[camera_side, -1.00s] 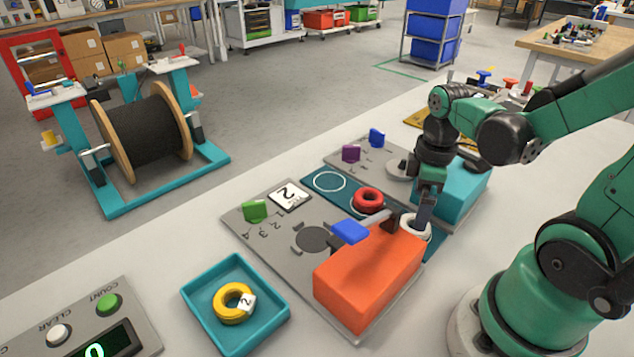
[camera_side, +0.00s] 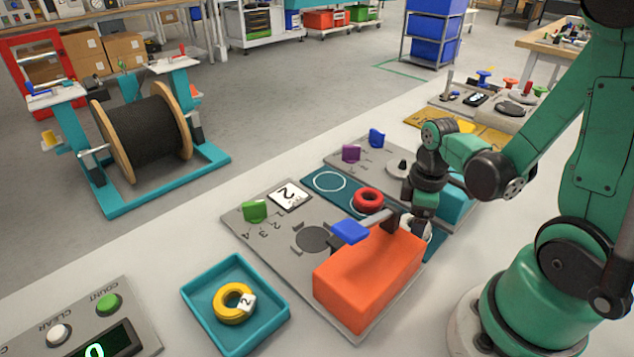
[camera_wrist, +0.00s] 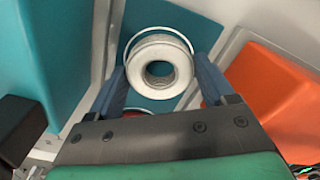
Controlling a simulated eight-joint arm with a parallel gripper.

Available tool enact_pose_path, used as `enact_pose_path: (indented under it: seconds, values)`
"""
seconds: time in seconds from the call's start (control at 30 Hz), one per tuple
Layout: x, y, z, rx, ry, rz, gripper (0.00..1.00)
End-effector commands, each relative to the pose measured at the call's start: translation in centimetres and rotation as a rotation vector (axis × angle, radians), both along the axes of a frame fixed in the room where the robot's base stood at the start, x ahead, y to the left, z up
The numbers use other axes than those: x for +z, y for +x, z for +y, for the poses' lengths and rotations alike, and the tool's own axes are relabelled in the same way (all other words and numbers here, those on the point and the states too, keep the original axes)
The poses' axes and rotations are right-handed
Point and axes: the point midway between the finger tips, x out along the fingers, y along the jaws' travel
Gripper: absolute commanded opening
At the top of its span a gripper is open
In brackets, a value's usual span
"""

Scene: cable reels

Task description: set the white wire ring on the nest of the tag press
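The white wire ring (camera_wrist: 160,68) lies on the dark teal mat (camera_wrist: 158,103), over a white outlined circle in the wrist view. In the side view the ring (camera_side: 428,229) is mostly hidden by my gripper and the orange press. My gripper (camera_wrist: 160,76) is low over the mat with its blue fingers on either side of the ring; narrow gaps show between fingers and ring. The orange-bodied press (camera_side: 365,280), seemingly the tag press, has a blue lever pad (camera_side: 350,232) above and beside its dark round nest (camera_side: 313,238). The nest looks empty.
A red ring (camera_side: 368,198) lies on the mat close by. A teal-bodied press (camera_side: 458,196) stands just behind my gripper. A teal tray (camera_side: 272,339) holds a yellow ring (camera_side: 233,303) with a tag. A counter box (camera_side: 132,318) is at lower left.

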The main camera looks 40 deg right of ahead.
Motion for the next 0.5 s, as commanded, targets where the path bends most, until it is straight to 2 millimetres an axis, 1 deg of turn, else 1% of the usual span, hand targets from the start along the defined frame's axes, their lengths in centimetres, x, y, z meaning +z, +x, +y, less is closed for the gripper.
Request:
enact_pose_path:
  seconds: [0.03,0.07,0.1,0.17,0.27,0.33,0.5]
  values:
    - [0.0,0.0,0.0,0.000,0.000,0.000,0.57]
    - [0.0,0.0,0.0,0.000,0.000,0.000,0.49]
    - [0.0,0.0,0.0,0.000,0.000,0.000,0.37]
    - [0.0,0.0,0.0,0.000,0.000,0.000,0.22]
    - [0.2,0.0,0.0,0.000,0.000,0.000,0.22]
    - [0.7,0.0,0.0,0.000,0.000,0.000,0.22]
    - [2.8,-0.1,0.0,0.000,0.000,0.000,0.22]
